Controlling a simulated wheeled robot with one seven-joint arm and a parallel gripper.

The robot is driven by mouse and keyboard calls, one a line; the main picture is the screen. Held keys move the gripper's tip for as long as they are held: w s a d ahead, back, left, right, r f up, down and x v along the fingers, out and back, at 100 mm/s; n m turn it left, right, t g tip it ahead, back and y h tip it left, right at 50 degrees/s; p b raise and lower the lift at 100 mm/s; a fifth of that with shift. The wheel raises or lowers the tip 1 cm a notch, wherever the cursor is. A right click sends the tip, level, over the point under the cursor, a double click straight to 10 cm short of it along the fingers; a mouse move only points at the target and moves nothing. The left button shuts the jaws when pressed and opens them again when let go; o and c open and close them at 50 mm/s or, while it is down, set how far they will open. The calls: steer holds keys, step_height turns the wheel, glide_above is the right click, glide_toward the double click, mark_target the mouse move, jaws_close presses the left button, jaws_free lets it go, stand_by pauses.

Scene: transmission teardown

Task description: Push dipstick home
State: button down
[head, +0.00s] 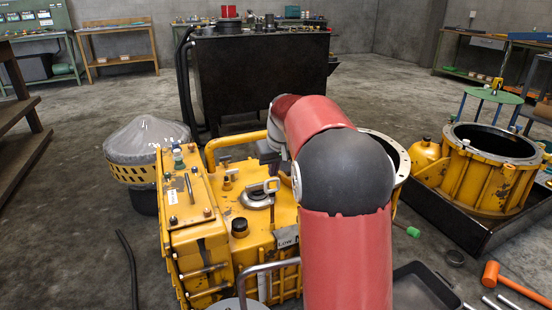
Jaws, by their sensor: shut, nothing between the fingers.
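The yellow transmission housing (219,196) stands on the floor in front of me. A pale loop handle (272,185), which looks like the dipstick's, sticks up from its top beside a round grey cap (257,199). How deep the dipstick sits cannot be made out. My gripper (269,160) is dark grey, small in view and partly hidden by my red arm. It is shut and empty, just above the loop handle. Whether it touches the handle cannot be told.
A yellow ring-shaped casing (490,165) stands in a black tray (462,212) at the right. A grey-domed part (147,139) is at the left. A black bench (258,80) stands behind. An orange mallet (511,281) lies at the lower right.

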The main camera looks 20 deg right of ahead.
steer(key=shift+w+f, duration=0.15)
steer(key=shift+f, duration=0.55)
step_height(320, 180, down, 12)
steer(key=b, duration=0.6)
steer(key=shift+b, duration=0.3)
